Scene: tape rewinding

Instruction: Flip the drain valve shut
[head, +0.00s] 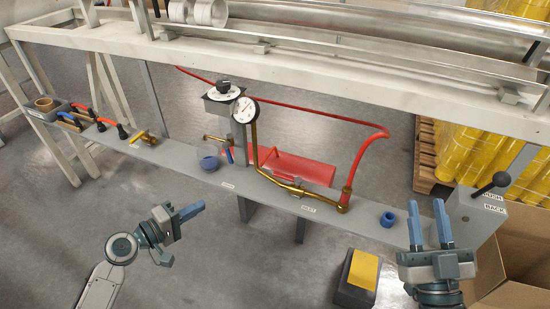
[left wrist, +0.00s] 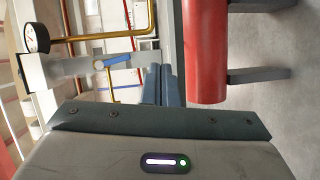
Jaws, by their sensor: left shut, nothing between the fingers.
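A brass drain fitting (head: 216,139) with a small blue lever (head: 230,154) sits beside the grey post, under the round dial gauge (head: 245,110). The lever's exact angle is too small to tell. In the left wrist view a small blue lever (left wrist: 110,84) shows by the brass pipe, left of my fingers. My left gripper (head: 198,209) is shut and empty, in front of the rail and apart from the fitting; its fingers also show in the left wrist view (left wrist: 162,86). My right gripper (head: 430,228) is open and empty at the rail's right end.
A red cylinder (left wrist: 206,52) stands out right of my left fingers. A black-knobbed lever box (head: 474,215) and a cardboard box (head: 515,270) are at right.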

